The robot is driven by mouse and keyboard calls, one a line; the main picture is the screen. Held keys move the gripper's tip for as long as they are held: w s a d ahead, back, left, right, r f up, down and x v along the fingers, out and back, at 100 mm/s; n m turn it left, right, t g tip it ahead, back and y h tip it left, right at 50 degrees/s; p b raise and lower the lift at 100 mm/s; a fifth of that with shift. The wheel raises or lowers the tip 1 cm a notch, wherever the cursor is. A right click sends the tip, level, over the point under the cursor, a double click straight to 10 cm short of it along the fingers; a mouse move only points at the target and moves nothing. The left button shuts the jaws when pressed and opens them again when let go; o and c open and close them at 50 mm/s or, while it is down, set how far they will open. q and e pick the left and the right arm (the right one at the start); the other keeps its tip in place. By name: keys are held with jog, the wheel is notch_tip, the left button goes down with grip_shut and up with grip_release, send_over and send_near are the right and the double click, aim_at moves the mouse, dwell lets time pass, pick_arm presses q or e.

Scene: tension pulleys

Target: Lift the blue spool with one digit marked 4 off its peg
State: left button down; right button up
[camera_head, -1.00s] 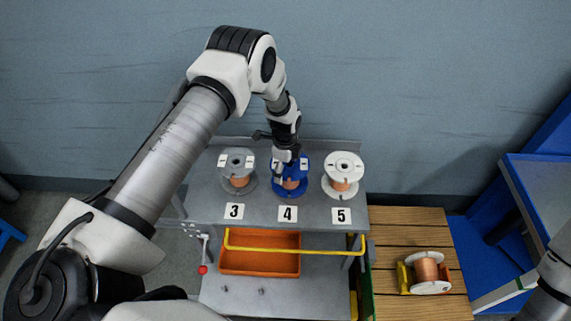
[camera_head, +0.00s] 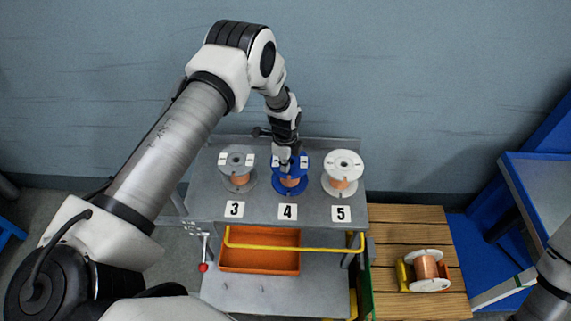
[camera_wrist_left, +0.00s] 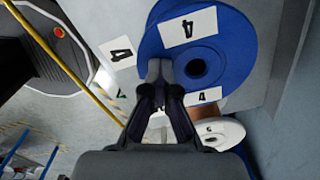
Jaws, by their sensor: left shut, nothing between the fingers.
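The blue spool (camera_head: 302,163) with copper winding stands in the middle of the shelf row, behind the floor label 4 (camera_head: 287,212). In the left wrist view its blue top flange (camera_wrist_left: 238,40) carries tags reading 4, and its dark centre hole shows. My left gripper (camera_head: 285,165) is over the left part of the spool top. In the left wrist view its fingertips (camera_wrist_left: 160,68) are together with nothing between them, overlapping the flange edge beside the hole. Whether they touch the flange I cannot tell. The peg cannot be made out. My right gripper is out of view.
A grey spool (camera_head: 237,162) stands left at label 3, and a white spool (camera_head: 343,163) right at label 5. A yellow rail (camera_head: 295,248) crosses below the shelf edge, above an orange bin (camera_head: 260,262). Another copper spool (camera_head: 427,270) lies on the wooden surface at right.

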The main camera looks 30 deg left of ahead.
pick_arm(q)
jog(key=shift+w+a+r, duration=0.1)
jog(key=shift+w+r, duration=0.05)
jog(key=shift+r, duration=0.1)
jog(key=shift+r, duration=0.1)
jog(key=shift+r+p, duration=0.4)
jog(key=shift+r, duration=0.05)
jog(key=shift+r, duration=0.5)
jog(key=c, duration=1.4)
grip_release()
